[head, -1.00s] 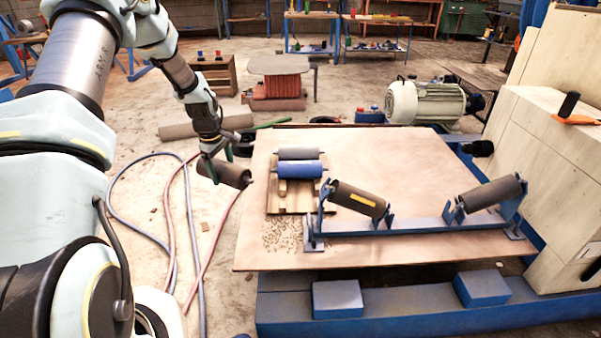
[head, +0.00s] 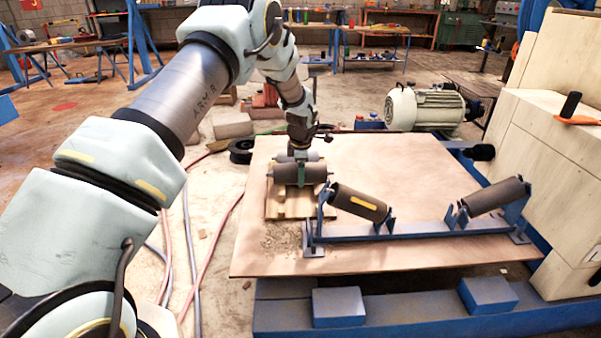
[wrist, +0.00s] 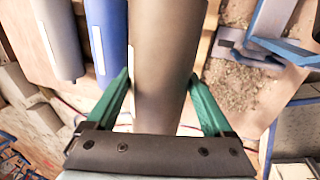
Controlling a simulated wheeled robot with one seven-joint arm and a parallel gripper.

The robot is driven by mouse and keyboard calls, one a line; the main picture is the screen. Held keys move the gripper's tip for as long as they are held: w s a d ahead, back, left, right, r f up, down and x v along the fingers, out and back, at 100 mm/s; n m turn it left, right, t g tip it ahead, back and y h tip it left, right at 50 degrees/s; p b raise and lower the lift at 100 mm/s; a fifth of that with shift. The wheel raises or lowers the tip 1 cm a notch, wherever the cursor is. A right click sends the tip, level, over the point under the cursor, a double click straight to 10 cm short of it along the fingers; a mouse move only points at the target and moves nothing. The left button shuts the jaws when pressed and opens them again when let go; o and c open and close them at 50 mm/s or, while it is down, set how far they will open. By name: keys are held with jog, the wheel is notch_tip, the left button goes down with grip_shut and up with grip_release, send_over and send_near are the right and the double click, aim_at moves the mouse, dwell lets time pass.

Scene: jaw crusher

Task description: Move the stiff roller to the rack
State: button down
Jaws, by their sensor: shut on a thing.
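My gripper (head: 301,172) is shut on a dark brown roller (head: 314,175) and holds it crosswise over the wooden rack (head: 290,212). In the wrist view the same roller (wrist: 166,60) lies between the green fingers (wrist: 160,85). A blue roller (wrist: 107,35) lies right beside it there, with a grey roller (wrist: 57,40) further left. In the head view the held roller hides the blue one. Part of the grey roller (head: 313,157) shows behind my gripper. I cannot tell whether the held roller touches the rack.
A blue frame (head: 400,231) with two tilted brown rollers (head: 359,202) (head: 492,195) stands close to the rack's right. Small debris (head: 283,240) lies in front of the rack. The plate (head: 410,160) behind the frame is clear. A motor (head: 428,107) stands beyond it.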

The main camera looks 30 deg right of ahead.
jog(key=shift+d, duration=0.1)
jog(key=shift+f+b, duration=1.55)
jog(key=shift+f, duration=1.25)
jog(key=shift+f+b, duration=0.6)
jog(key=shift+f, duration=0.95)
grip_release()
dwell(0.3)
jog(key=p+v, duration=0.2)
jog(key=v, duration=0.8)
jog(key=shift+s+r, duration=0.15)
jog(key=shift+r, duration=0.2)
